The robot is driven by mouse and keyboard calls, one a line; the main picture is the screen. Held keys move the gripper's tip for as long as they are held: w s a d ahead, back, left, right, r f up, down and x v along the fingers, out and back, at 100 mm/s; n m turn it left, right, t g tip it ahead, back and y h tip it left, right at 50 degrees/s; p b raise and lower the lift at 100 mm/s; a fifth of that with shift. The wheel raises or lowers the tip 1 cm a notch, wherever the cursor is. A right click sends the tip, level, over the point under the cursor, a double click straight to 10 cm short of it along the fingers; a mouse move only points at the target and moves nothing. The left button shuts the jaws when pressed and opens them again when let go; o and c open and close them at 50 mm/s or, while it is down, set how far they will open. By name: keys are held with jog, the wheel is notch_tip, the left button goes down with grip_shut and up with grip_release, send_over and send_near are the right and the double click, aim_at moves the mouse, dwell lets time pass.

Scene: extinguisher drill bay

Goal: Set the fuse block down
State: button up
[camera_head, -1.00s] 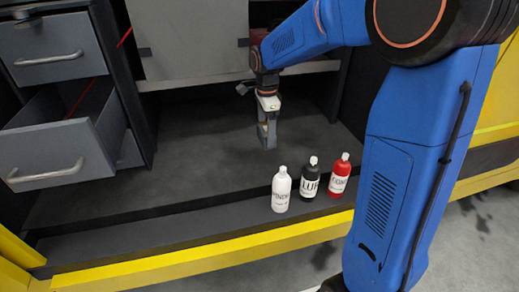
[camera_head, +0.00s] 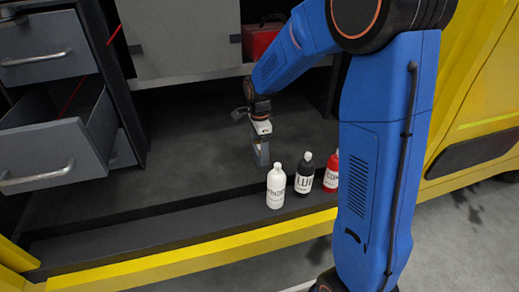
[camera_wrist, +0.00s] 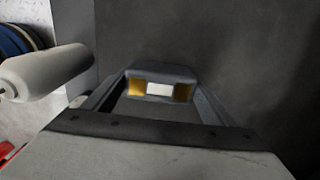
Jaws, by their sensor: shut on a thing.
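The fuse block is a small grey block with two gold contacts and a pale middle, seen between my gripper's fingers in the wrist view (camera_wrist: 160,88). My gripper (camera_head: 261,155) is shut on it, low over the dark compartment floor (camera_head: 190,150). In the head view the block is small and mostly covered by the fingers. I cannot tell whether it touches the floor.
A white bottle (camera_head: 276,188), a black bottle (camera_head: 304,176) and a red bottle (camera_head: 331,172) stand close in front of my gripper. An open drawer (camera_head: 55,155) juts out at left. A red case (camera_head: 261,40) sits on the shelf behind. Floor left of the gripper is clear.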

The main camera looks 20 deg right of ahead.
aim_at(259, 147)
jog(key=shift+f, duration=0.1)
jog(key=o, duration=1.3)
notch_tip(259, 147, up, 11)
jog(key=s+d+r+n+t, duration=0.1)
jog(key=s+d+r+n, duration=0.1)
jog(key=s+r+n, duration=0.4)
jog(key=s+d+n+t, duration=0.2)
jog(key=s+n, duration=0.4)
jog(key=s, duration=0.7)
jog(key=s+d+f+n+t, duration=0.1)
jog(key=s+d+n, duration=0.2)
jog(key=s, duration=1)
jog(key=shift+s+n+t, duration=0.2)
jog(key=shift+n+t, duration=0.2)
jog(key=shift+n, duration=1.1)
